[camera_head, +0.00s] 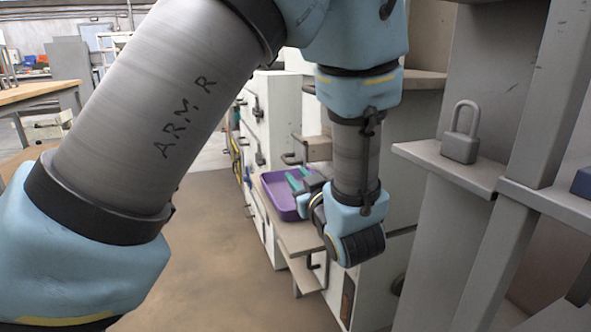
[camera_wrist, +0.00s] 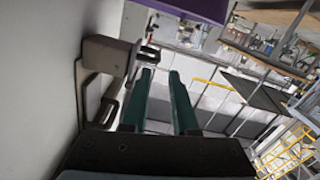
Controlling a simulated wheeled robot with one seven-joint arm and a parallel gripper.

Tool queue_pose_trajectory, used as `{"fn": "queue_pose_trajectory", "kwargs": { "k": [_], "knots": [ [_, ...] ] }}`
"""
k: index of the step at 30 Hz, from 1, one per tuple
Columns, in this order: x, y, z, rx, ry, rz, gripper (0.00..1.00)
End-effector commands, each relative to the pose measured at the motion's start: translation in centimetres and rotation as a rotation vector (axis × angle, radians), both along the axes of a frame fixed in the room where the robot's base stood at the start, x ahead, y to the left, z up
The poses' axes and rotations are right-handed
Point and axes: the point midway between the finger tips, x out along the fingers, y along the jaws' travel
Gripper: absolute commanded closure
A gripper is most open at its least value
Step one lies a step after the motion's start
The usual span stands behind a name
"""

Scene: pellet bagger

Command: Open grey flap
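A grey-taupe flap-like part (camera_head: 318,148) with a dark handle (camera_head: 290,158) stands out from the white cabinet front, beyond the purple tray. What looks like the same part (camera_wrist: 108,58) is at the left in the wrist view, with its handle (camera_wrist: 149,54) just left of the left fingertip. I cannot tell for sure that it is the grey flap or whether it is open. My gripper (camera_head: 297,178), with teal fingers, is above the tray's right side in the head view. In the wrist view my gripper (camera_wrist: 161,73) is open, with nothing between its fingers.
A purple tray (camera_head: 280,198) sits on a taupe shelf (camera_head: 300,238); its edge (camera_wrist: 190,8) crosses the top of the wrist view. A padlock (camera_head: 460,132) stands on a grey ledge at the right, beside grey posts. The brown floor (camera_head: 225,265) at left is clear.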

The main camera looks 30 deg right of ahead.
Motion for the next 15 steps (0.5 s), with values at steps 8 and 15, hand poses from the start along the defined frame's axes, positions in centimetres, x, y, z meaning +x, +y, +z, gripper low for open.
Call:
{"fn": "queue_pose_trajectory", "kwargs": {
  "k": [8,15],
  "knots": [
    [1.5,-0.3,0.0,-0.002,-0.027,0.008,0.73],
    [6.0,-0.8,0.0,-0.002,-0.026,0.008,0.73]
  ]
}}
